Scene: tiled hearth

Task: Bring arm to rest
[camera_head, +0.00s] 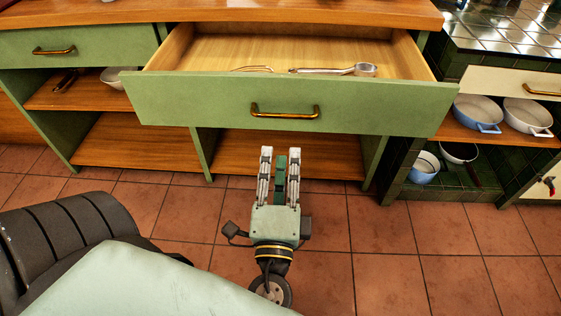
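My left gripper (280,151) is at the middle of the view, pointing away from me, in front of the open shelf under the pulled-out drawer. Its two grey fingers stand parallel and apart. A dark green piece shows between them; I cannot tell whether it is part of the gripper. I see no other object held. My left arm comes in from the lower left, with a large dark link and a pale green cover. My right gripper is not in view.
The green drawer (185,102) is open, with a metal ladle (364,70) and another utensil inside. A closed drawer (100,44) is at left. Blue (478,113) and white pans (528,117) sit on the right shelf. The tiled floor (390,270) is clear at lower right.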

